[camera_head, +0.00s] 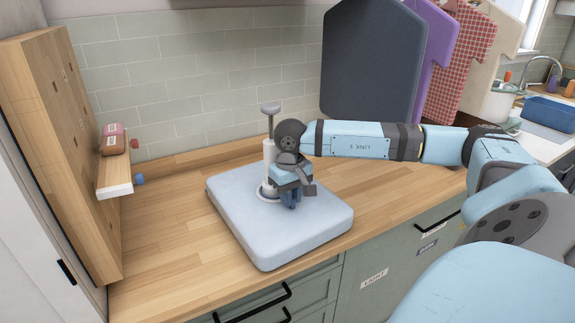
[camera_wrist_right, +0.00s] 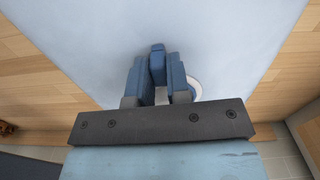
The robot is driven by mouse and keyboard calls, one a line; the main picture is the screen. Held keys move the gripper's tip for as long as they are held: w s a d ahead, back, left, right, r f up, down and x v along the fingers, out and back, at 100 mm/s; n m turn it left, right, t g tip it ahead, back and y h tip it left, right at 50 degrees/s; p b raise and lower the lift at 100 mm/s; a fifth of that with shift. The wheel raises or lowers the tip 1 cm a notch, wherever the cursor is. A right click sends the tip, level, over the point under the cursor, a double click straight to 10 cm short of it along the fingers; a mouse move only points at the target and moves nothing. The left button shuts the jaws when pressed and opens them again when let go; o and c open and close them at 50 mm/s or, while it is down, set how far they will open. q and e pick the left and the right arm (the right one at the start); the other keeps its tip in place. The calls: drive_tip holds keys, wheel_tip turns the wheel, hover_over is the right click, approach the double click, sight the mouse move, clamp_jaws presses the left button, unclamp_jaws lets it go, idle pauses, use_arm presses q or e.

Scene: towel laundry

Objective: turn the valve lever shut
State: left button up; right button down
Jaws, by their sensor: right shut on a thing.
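The valve's white post (camera_head: 268,160) with a grey cap stands on a pale blue-grey slab (camera_head: 240,200) on the wooden counter. Its white round foot (camera_wrist_right: 194,88) shows partly in the right wrist view. My right gripper (camera_head: 290,200) points down beside the post, low over the slab. In the right wrist view, my right gripper's blue fingers (camera_wrist_right: 157,82) are shut on a blue piece between them, which looks like the valve lever (camera_wrist_right: 158,62). Most of the lever is hidden by the gripper, so its angle is hard to tell. My left gripper is not in view.
A wooden panel with a small shelf (camera_head: 115,192) stands at the left, with a reddish item (camera_head: 114,138) on it. A dark shirt-shaped panel (camera_head: 372,60) and several others stand behind my right arm. The counter (camera_head: 160,225) left of the slab is clear.

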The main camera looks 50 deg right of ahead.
drive_tip(key=shift+d, duration=0.1)
idle(0.3)
drive_tip(key=c, duration=1.1)
unclamp_jaws()
drive_tip(key=shift+r, duration=0.1)
drive_tip(key=shift+r, duration=6.85)
drive_tip(key=shift+s, duration=0.1)
